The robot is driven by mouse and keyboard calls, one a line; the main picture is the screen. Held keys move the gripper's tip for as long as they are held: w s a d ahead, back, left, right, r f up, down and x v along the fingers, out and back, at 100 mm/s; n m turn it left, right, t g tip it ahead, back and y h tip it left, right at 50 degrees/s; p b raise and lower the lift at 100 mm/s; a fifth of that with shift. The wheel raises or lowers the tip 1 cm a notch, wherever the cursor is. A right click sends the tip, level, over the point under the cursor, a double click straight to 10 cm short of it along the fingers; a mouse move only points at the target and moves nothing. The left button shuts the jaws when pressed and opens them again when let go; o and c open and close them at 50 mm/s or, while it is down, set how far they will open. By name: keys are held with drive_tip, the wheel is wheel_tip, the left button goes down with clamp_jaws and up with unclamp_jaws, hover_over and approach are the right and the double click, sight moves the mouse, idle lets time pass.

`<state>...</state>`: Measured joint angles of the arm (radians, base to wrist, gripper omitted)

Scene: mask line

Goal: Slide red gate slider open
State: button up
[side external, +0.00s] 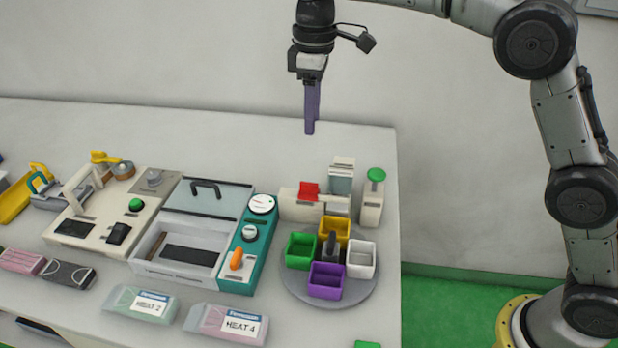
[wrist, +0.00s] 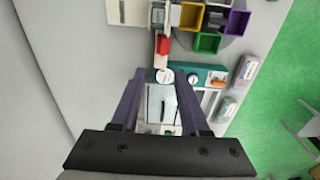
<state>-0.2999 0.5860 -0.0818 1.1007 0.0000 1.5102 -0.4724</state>
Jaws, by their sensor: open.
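The red gate slider (side external: 309,191) sits on top of a low cream rail block (side external: 290,207) at the back right of the table. The red slider also shows in the wrist view (wrist: 163,43), beyond my fingertips. My gripper (side external: 311,128) hangs high above the back of the table with purple fingers pointing down. In the wrist view my gripper (wrist: 162,75) has its two fingers apart with nothing held between them. It is well above the slider and touches nothing.
A round turntable (side external: 372,291) with several coloured bins stands in front of the slider. A green-button post (side external: 373,198) and a block with a glassy top (side external: 342,176) stand close on its right. A lidded machine (side external: 257,262) with dials is at its left.

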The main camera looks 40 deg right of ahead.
sight(309, 183)
drive_tip(key=f, duration=1.5)
drive_tip(key=shift+a+f, duration=0.1)
drive_tip(key=shift+a, duration=0.25)
clamp_jaws()
idle(0.8)
